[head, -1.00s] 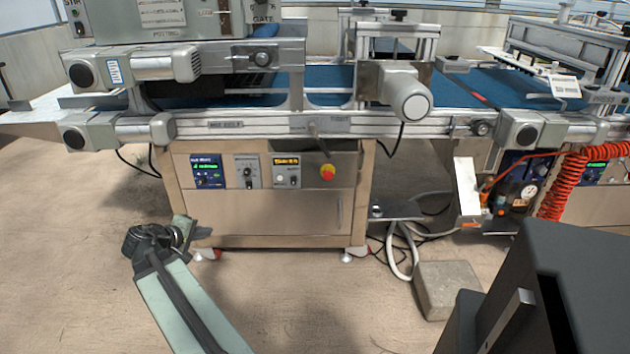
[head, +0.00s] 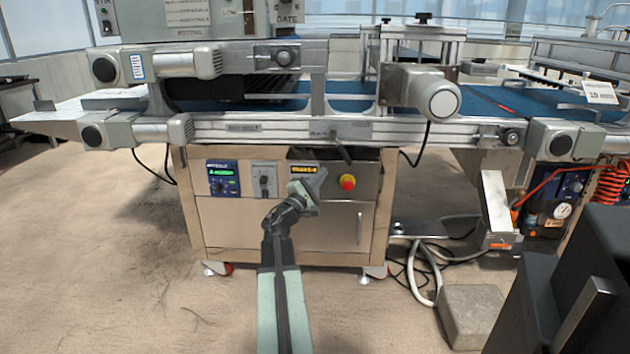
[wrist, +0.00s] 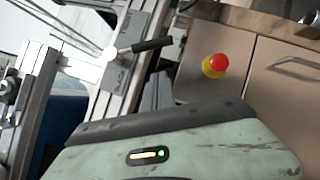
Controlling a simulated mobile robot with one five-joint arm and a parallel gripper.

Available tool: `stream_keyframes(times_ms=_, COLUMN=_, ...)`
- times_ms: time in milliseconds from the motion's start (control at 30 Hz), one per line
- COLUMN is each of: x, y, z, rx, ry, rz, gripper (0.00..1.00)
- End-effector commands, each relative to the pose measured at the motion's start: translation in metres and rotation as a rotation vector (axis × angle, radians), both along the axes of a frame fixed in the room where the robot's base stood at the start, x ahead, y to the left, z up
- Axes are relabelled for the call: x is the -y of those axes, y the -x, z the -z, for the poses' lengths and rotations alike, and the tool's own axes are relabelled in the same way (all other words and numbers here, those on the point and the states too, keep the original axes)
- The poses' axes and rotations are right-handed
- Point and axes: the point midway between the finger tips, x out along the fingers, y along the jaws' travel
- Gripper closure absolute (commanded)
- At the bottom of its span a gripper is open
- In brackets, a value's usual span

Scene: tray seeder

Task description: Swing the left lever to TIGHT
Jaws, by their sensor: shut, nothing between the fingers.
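In the wrist view the lever (wrist: 152,45) shows as a black grip on a silver pivot, apart from my gripper. My gripper (head: 310,183) is shut and empty, in front of the cabinet panel, below and a little left of the lever. Its green body (wrist: 180,148) fills the bottom of the wrist view.
A red emergency button (head: 348,182) on a yellow base sits on the cabinet right of my gripper. A control panel (head: 223,178) is to the left. A grey motor (head: 430,93) juts out above right. A concrete block (head: 474,315) lies on the floor at right.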

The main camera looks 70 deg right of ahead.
Motion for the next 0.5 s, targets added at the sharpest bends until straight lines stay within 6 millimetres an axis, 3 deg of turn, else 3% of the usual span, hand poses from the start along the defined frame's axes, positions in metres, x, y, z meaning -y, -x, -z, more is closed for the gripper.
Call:
stream_keyframes(times_ms=133, x=0.033, y=0.004, z=-0.012, rx=0.0, ry=0.0, rz=0.001, gripper=1.0)
stream_keyframes(times_ms=300, x=0.044, y=0.025, z=-0.025, rx=0.0, ry=0.0, rz=0.001, gripper=1.0)
stream_keyframes(times_ms=500, x=0.049, y=0.033, z=-0.028, rx=0.001, ry=0.0, rz=0.0, gripper=1.0)
